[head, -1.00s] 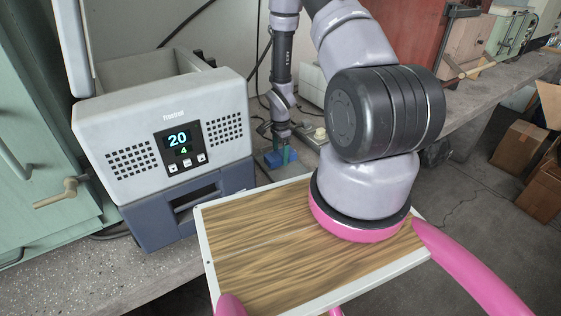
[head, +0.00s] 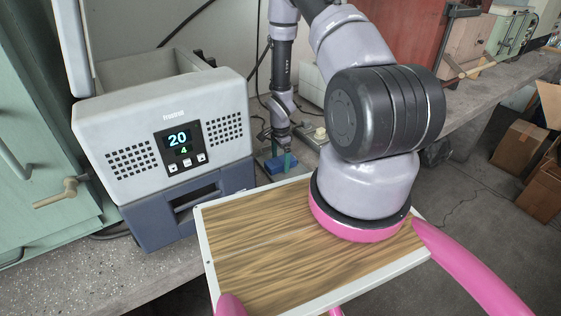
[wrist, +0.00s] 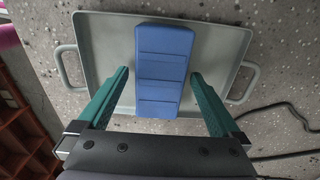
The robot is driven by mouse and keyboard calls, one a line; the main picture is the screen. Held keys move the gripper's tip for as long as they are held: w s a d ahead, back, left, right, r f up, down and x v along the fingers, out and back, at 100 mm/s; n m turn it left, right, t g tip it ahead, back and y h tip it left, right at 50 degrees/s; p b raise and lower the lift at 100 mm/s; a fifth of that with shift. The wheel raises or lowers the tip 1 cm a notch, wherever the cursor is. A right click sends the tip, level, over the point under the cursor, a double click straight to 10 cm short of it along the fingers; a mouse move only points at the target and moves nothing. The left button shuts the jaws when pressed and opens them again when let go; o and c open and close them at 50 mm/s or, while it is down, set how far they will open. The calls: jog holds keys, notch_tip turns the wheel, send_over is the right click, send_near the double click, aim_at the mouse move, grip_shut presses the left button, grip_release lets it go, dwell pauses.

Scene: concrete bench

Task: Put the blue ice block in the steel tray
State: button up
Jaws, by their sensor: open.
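The blue ice block (wrist: 165,70) is a ridged rectangular block, seen in the wrist view over the middle of the steel tray (wrist: 112,40). It appears to lie on the tray floor, with its near end close to the near rim. My gripper (wrist: 162,95) is open, its two green fingers on either side of the block with a gap at each side. In the head view the block (head: 284,167) shows small below my gripper (head: 281,158). I cannot make out the tray clearly there.
A grey ice machine (head: 165,130) with a lit display stands at the left on the concrete bench (head: 150,275), beside a green cabinet (head: 35,150). A dark cable (wrist: 275,110) lies right of the tray. Cardboard boxes (head: 520,145) stand on the floor at right.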

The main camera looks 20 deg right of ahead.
notch_tip(320, 180, up, 11)
notch_tip(320, 180, up, 18)
jog(key=f+n+t, duration=0.1)
jog(key=n+t, duration=0.1)
jog(key=n, duration=0.1)
send_over(281, 160)
jog(key=w+a, duration=0.1)
jog(key=s+a+r+n+t, duration=0.15)
jog(key=s+r, duration=0.25)
jog(key=r, duration=0.9)
jog(key=s+a+r+n+t+y, duration=0.1)
jog(key=s+r+n, duration=0.3)
jog(key=s+r, duration=0.4)
jog(key=s+a+r+n+t+y, duration=0.1)
jog(key=s+a+r+n, duration=0.3)
jog(key=s+r, duration=0.5)
jog(key=shift+s+a+r+t, duration=0.2)
jog(key=shift+s+a+t, duration=0.05)
jog(key=shift+s+t, duration=0.55)
